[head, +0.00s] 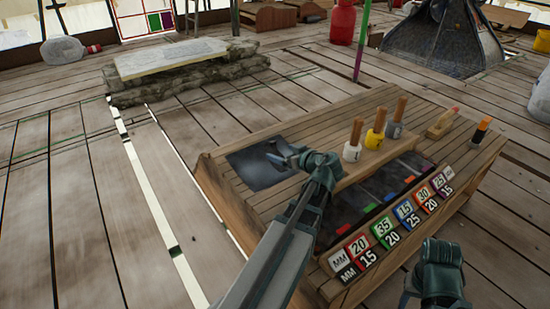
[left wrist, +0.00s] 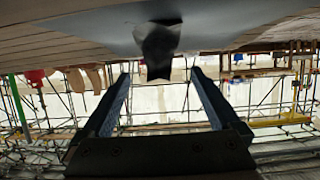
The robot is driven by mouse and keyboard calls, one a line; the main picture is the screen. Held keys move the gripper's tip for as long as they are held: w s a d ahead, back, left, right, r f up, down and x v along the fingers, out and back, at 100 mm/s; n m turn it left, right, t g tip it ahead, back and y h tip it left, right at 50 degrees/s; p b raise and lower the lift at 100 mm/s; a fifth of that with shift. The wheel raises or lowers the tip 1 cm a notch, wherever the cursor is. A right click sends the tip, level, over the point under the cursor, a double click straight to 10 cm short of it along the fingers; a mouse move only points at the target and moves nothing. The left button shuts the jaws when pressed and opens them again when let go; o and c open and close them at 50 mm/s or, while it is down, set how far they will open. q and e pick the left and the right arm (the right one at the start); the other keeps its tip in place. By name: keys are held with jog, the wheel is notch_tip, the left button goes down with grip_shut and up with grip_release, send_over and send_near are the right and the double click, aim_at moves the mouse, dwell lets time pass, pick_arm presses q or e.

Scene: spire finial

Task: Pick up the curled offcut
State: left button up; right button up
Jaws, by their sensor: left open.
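My left gripper (head: 283,153) is low over the dark mat (head: 250,172) on the wooden bench. In the left wrist view its two fingers (left wrist: 160,76) stand apart with nothing between them. A dark, folded-looking piece (left wrist: 160,48), apparently the curled offcut, sits on the grey mat (left wrist: 100,32), just beyond the fingertips and roughly centred between them. In the head view the gripper partly covers that spot, so the offcut's outline is unclear. My right gripper (head: 438,278) is at the lower right, away from the mat; its jaws are not clear.
Wooden-handled tools with white and yellow heads (head: 375,138) stand in the bench behind my left gripper. Coloured number blocks (head: 383,230) line the bench's front right edge. A stone slab (head: 172,58) lies further back.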

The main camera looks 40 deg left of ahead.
aim_at(276, 150)
pick_arm(q)
jog(key=shift+b+x, duration=0.95)
jog(key=shift+x, duration=1.7)
jog(key=shift+r, duration=0.1)
grip_shut()
